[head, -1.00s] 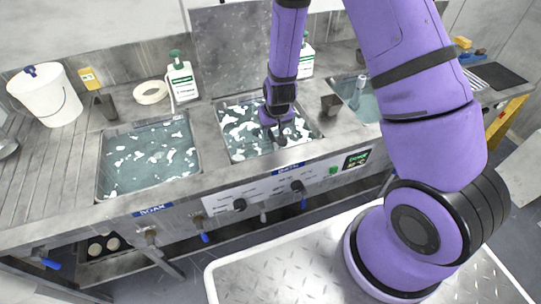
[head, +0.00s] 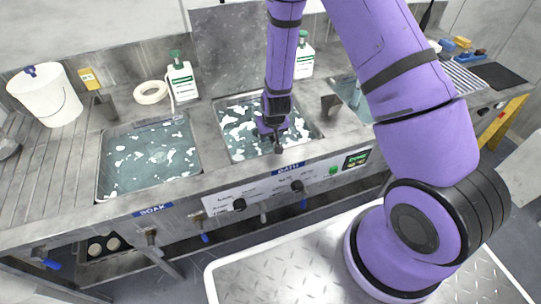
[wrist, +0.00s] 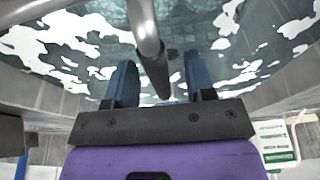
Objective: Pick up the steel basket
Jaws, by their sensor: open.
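My gripper (head: 270,132) is low over the middle basin (head: 232,158), marked BATH, which holds water with white foam patches. In the wrist view my gripper (wrist: 160,62) has its two blue fingers apart. A grey steel bar with a darker sleeve (wrist: 153,68) runs down from the top edge into the space between the fingers, with gaps to both sides. It looks like the handle of the steel basket, but I cannot be sure. No basket body shows clearly; the gripper, water and foam hide what lies below.
The left basin (head: 150,158), marked SOAK, also holds foamy water. White bottles (head: 181,82) and (head: 304,58), a white ring (head: 151,92) and a white bucket (head: 46,95) stand on the bench. Taps and knobs line the front panel (head: 270,190).

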